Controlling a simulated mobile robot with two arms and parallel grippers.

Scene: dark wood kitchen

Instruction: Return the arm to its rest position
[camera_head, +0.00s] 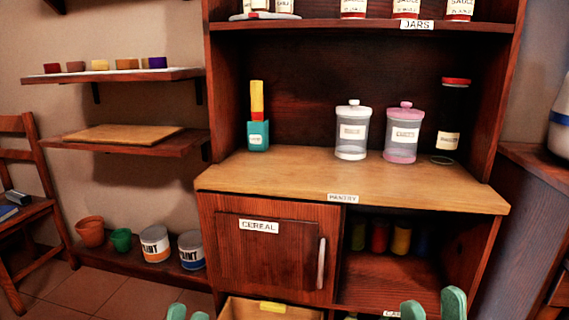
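My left gripper (188,314) shows only as two green fingertips at the bottom edge, left of the open drawer. The tips are apart with nothing seen between them. My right gripper (432,306) shows as two larger green fingertips at the bottom edge, in front of the pantry's lower right. Its tips are also apart, with nothing seen between them. Both arms and the rest of both grippers are out of the picture.
A wooden pantry cabinet (270,180) stands ahead, with a shut cereal door (268,255) and a drawer (235,310) pulled out below. Two lidded jars (353,143) (402,148), a dark red-lidded bottle (452,110) and a teal holder (258,136) stand on its counter. A chair (40,190) is at left.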

